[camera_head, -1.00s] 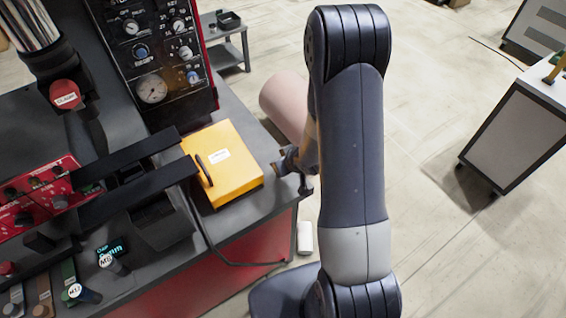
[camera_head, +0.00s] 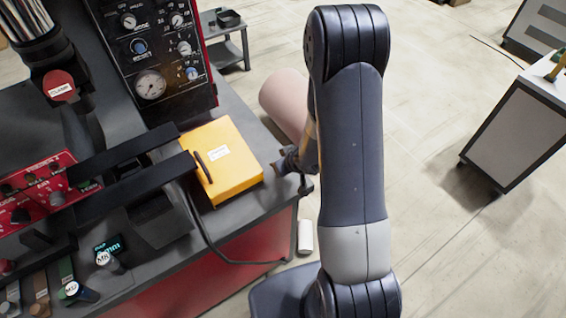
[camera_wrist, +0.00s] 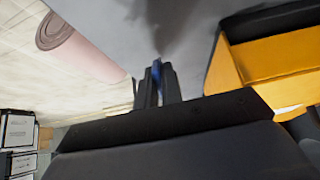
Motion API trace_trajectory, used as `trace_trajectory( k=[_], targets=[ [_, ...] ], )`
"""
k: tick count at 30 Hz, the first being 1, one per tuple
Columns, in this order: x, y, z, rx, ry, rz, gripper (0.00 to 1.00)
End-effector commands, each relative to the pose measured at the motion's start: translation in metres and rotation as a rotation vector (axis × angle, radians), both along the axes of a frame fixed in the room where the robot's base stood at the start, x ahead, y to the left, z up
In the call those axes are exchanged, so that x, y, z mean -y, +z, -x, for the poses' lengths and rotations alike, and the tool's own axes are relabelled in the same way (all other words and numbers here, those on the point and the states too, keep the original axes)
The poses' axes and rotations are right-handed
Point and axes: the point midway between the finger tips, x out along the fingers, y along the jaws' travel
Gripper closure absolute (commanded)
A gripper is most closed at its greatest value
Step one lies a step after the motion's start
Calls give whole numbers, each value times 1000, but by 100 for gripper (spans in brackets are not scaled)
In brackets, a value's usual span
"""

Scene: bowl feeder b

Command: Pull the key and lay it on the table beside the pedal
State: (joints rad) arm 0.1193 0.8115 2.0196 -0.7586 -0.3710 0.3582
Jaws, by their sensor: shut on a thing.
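The yellow pedal (camera_head: 232,165) with a dark curved bar on its left side sits on the grey table (camera_head: 262,207), near its right edge. It also shows at the right of the wrist view (camera_wrist: 275,62). My gripper (camera_head: 280,167) is just right of the pedal, by the table edge, partly hidden behind my arm. In the wrist view my gripper (camera_wrist: 157,82) is shut on a thin blue piece, which I take for the key (camera_wrist: 157,72). Most of the key is hidden between the dark fingers. I cannot tell whether it touches the table.
A black control panel with dials (camera_head: 150,50) stands behind the pedal. Two dark rails (camera_head: 135,155) end close to the pedal's left side. A red control box (camera_head: 45,190) is at the left. A pink roll (camera_head: 284,103) lies on the floor beyond the table edge.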

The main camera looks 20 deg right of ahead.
Motion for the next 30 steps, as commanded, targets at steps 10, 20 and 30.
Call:
trace_trajectory(
  k=[10,20,30],
  targets=[
    [0,-6,0,1,0,0,90],
    [0,-6,0,0,0,0,67],
    [3,5,6,1,-1,1,67]
  ],
)
